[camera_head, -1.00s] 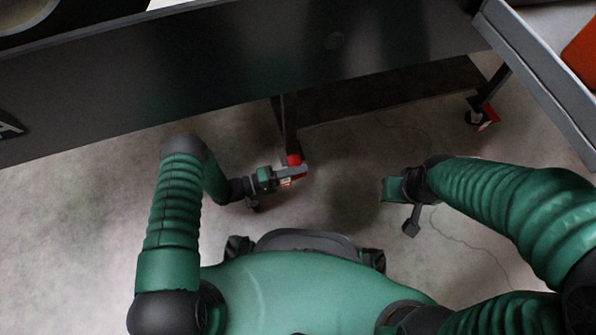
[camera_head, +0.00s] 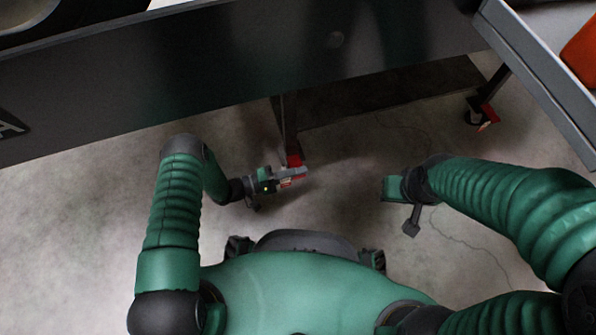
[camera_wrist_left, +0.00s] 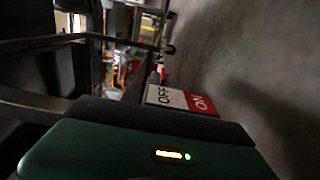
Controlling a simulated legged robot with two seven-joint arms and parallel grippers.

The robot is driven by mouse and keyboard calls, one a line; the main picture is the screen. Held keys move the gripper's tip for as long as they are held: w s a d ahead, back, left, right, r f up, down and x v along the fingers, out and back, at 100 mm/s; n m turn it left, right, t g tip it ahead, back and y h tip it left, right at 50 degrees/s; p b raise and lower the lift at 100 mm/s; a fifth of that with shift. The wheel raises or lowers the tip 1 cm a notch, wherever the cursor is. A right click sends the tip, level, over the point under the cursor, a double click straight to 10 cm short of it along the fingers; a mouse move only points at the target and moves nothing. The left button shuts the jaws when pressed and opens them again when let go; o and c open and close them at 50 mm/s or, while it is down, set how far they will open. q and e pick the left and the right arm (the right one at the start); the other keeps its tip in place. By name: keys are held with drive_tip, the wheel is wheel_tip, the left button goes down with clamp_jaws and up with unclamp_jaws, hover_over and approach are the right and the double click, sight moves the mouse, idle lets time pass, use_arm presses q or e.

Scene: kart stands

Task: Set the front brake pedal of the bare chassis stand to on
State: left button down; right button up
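The front brake pedal (camera_wrist_left: 182,100) shows in the left wrist view as a small plate with a white OFF half and a red ON half. In the head view its red part (camera_head: 295,159) is at the foot of a stand leg, partly covered by my left gripper (camera_head: 292,173). That gripper is at the pedal, with its grey fingers over or against it; contact and finger gap cannot be made out. My right gripper (camera_head: 391,189) is above the floor to the right, away from the pedal; its fingers are not clear.
The dark stand panel (camera_head: 240,75) spans the top of the head view. A second caster with a red pedal (camera_head: 488,117) stands at the right, below a grey rail (camera_head: 535,75). The concrete floor between my grippers is clear.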

use_arm(q)
drive_tip(key=shift+f, duration=0.25)
idle(0.6)
drive_tip(key=shift+w+a+f+m, duration=0.15)
drive_tip(key=shift+f+m, duration=0.45)
drive_tip(key=shift+m, duration=0.55)
drive_tip(key=shift+w+a+f+m, duration=0.15)
drive_tip(key=shift+f+m, duration=0.45)
drive_tip(key=shift+m, duration=0.6)
drive_tip(key=shift+w+f+m, duration=0.15)
drive_tip(key=shift+f+m, duration=0.45)
drive_tip(key=shift+m, duration=0.55)
drive_tip(key=c, duration=1.6)
unclamp_jaws()
drive_tip(key=shift+f, duration=0.15)
drive_tip(key=shift+r, duration=0.2)
